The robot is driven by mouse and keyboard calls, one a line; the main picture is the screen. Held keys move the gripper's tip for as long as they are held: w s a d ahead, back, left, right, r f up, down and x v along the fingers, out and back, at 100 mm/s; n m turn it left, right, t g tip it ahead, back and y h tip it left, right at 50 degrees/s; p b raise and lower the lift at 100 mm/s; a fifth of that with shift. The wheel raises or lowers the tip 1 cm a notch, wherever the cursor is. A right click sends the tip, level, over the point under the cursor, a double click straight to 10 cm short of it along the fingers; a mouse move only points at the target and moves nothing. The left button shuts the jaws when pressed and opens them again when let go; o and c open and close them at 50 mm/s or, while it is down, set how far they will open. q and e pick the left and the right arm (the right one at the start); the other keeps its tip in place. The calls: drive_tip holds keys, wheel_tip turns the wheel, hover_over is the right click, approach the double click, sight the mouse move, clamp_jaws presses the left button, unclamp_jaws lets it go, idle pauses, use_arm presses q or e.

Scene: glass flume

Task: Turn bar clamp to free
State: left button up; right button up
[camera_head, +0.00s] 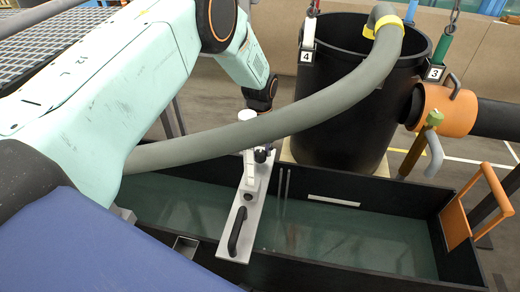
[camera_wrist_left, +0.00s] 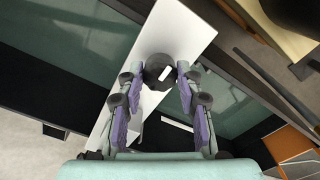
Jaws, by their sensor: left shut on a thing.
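A white bar (camera_head: 253,213) lies across the dark-walled glass flume, with a black handle (camera_head: 236,232) at its near end. The bar also shows in the left wrist view (camera_wrist_left: 188,28). A dark round knob (camera_wrist_left: 159,70) stands on the bar between my fingertips. My left gripper (camera_head: 251,183) reaches down to the bar from above, and the grey hose partly hides it. In the left wrist view my left gripper (camera_wrist_left: 158,78) has its purple-padded fingers on either side of the knob, shut on it. My right gripper shows in neither view.
A thick grey hose (camera_head: 300,116) crosses in front of my left wrist into a black barrel (camera_head: 345,130). An orange pipe collar (camera_head: 446,109) and an orange gate (camera_head: 482,207) are at the right. The flume holds greenish water (camera_head: 345,232).

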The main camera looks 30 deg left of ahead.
sight(260, 152)
use_arm(q)
drive_tip(key=shift+s, duration=0.15)
drive_tip(key=o, duration=1.1)
drive_tip(key=shift+o, duration=0.2)
wheel_tip(260, 152, up, 12)
